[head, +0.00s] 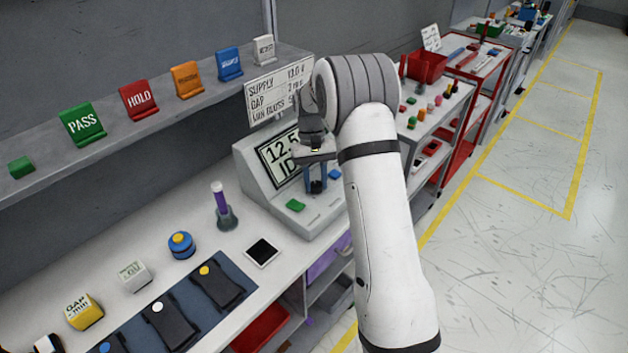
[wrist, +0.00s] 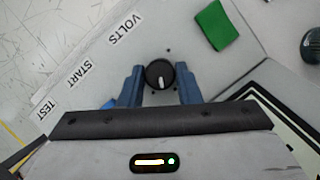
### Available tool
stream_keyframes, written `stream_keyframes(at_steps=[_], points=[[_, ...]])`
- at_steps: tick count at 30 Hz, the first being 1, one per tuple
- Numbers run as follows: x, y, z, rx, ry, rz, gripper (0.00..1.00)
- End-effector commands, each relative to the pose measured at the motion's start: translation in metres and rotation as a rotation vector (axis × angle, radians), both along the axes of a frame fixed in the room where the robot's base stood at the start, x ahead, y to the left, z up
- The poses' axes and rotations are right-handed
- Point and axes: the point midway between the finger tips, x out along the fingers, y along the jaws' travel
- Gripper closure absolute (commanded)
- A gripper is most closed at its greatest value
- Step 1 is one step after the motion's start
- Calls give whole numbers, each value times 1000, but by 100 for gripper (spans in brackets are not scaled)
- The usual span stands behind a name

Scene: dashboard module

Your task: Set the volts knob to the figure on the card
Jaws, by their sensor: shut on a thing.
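The volts knob (wrist: 160,75) is a round black knob with a white pointer mark, beside the printed word VOLTS in the wrist view. My gripper (wrist: 160,84) has its blue fingers on either side of the knob, shut on it. The card (head: 278,90) above the console reads SUPPLY 13.0, with GAP and another line below, partly covered by my arm. The console display (head: 281,158) reads 12.5 and is partly hidden.
A green button (head: 295,205) is left of my gripper on the console, and a blue one (head: 334,175) is to the right. Coloured signs line the shelf (head: 215,92) behind.

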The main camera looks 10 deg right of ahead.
Motion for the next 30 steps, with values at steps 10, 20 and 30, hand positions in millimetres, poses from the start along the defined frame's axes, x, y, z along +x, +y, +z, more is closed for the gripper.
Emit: stream_keyframes(at_steps=[10,20,30], points=[[-4,-3,-4,-3,13,-304,92],[-5,-3,-4,-4,14,-490,93],[-5,-3,-4,-5,14,-554,93]])
